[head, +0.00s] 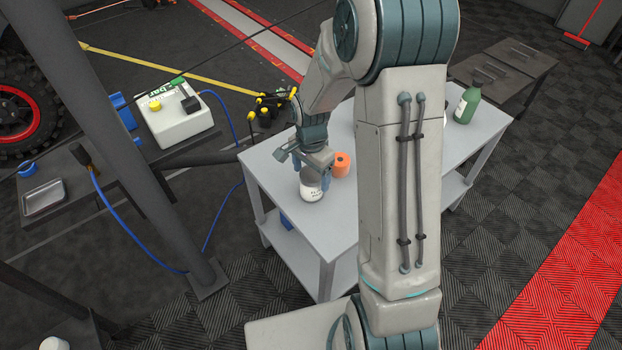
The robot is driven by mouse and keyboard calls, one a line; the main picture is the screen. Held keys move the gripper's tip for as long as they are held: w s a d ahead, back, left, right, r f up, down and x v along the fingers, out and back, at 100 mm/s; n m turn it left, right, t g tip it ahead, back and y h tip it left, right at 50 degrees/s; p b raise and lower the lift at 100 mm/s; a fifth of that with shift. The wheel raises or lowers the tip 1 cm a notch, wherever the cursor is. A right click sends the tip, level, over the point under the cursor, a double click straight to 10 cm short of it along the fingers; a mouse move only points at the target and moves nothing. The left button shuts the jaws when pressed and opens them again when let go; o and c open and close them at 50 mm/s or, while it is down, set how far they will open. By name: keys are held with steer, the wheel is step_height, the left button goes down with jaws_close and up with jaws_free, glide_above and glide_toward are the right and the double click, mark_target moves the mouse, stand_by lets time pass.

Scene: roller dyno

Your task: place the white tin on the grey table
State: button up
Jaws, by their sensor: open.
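The white tin (312,193) stands upright with dark lettering near the left front edge of the grey table (278,185). It appears to rest on the tabletop. My gripper (312,173) points down at the tin and is open. One finger shows at the tin's right side and another part by its upper left. The gripper covers part of the tin's top, and I cannot tell whether the fingers touch it.
An orange cylinder (341,164) stands just right of the tin. A green bottle (467,104) stands at the table's far right end. My arm hides the table's middle. A dark post (130,140) and a bench with a white box (174,122) are at left.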

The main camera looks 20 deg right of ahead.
step_height(320, 180, up, 8)
steer(key=shift+s+r+p, duration=0.1)
steer(key=shift+r+p, duration=0.1)
steer(key=shift+p, duration=0.3)
steer(key=s+r+n+t, duration=0.1)
steer(key=s+r+n, duration=0.4)
steer(key=s, duration=0.4)
steer(key=s+r+n+t, duration=0.1)
steer(key=s+r+n, duration=0.3)
steer(key=s, duration=0.5)
steer(key=n, duration=0.2)
steer(key=shift+s+r+n, duration=0.3)
steer(key=shift+r, duration=0.05)
steer(key=shift+r, duration=0.1)
